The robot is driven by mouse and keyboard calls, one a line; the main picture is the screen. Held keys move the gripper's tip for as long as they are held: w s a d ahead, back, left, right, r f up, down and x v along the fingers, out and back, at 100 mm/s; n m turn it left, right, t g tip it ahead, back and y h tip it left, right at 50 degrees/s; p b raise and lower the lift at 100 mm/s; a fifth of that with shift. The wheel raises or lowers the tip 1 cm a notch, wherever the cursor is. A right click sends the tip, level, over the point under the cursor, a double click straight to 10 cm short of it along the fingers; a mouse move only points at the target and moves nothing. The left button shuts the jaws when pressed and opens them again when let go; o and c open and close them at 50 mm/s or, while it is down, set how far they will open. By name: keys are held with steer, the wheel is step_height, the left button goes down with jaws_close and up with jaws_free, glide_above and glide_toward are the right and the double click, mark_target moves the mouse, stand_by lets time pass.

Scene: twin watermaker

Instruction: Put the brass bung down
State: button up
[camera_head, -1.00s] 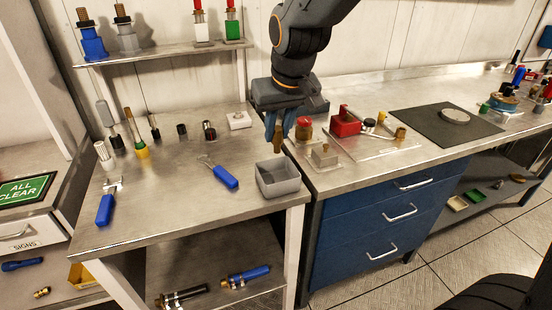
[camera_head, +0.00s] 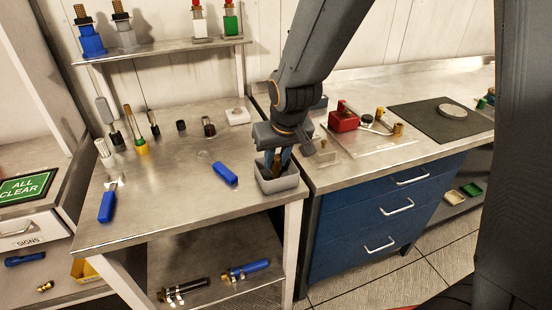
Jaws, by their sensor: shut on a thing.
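My gripper (camera_head: 277,160) points down over the grey open box (camera_head: 279,181) at the right front corner of the left steel table. It is shut on the brass bung (camera_head: 277,166), a small brown-gold piece between the fingers. The bung's lower end is down inside the box opening. Whether it touches the box floor is hidden by the front wall.
The steel table (camera_head: 180,200) holds a blue-handled tool (camera_head: 225,173) left of the box and several upright fittings farther left. A red block (camera_head: 343,119) stands on the blue-drawered bench to the right. The table's front middle is clear.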

steer(key=shift+f, duration=0.1)
steer(key=o, duration=1)
steer(key=shift+c, duration=0.2)
steer(key=b+v, duration=0.1)
steer(key=v, duration=1.1)
steer(key=s+d+f+m+g+h, duration=0.1)
steer(key=s+d+f+m+g, duration=0.2)
steer(key=s+d+f, duration=0.7)
steer(key=d+f, duration=0.2)
steer(key=d, duration=0.1)
steer(key=shift+s+d, duration=0.35)
steer(key=shift+d, duration=0.05)
steer(key=shift+f, duration=0.15)
